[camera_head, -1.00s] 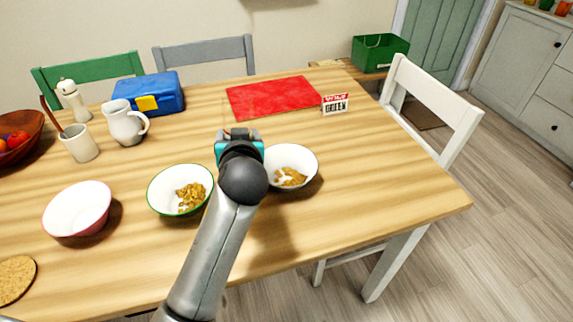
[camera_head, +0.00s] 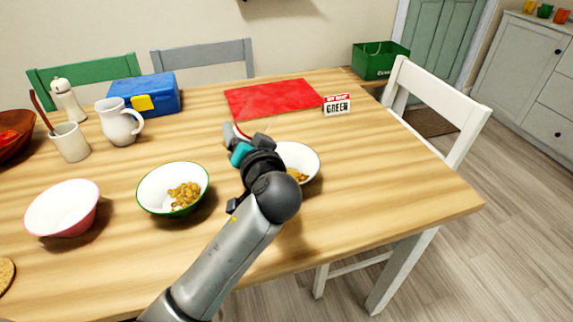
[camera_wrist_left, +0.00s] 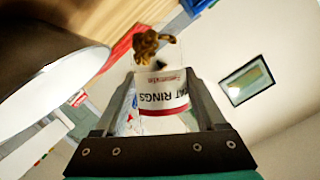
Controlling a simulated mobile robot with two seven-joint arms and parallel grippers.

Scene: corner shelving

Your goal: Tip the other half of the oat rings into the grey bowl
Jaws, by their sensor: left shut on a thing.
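My left gripper (camera_head: 238,150) is shut on a clear container with a white and red "OAT RINGS" label (camera_wrist_left: 165,92). The container is tilted, and its label reads upside down in the left wrist view. A brown clump of oat rings (camera_wrist_left: 153,44) shows beyond the label; I cannot tell whether it is inside or leaving the container. The bowl taken as the grey bowl (camera_head: 308,158) stands just right of the gripper, partly hidden by my arm, with some oat rings in it. In the head view the container is mostly hidden. My right gripper is out of view.
A green-rimmed bowl (camera_head: 146,193) with oat rings and an empty pink bowl (camera_head: 62,212) stand to the left. A white jug (camera_head: 118,124) and blue box (camera_head: 150,92) are at the back left.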

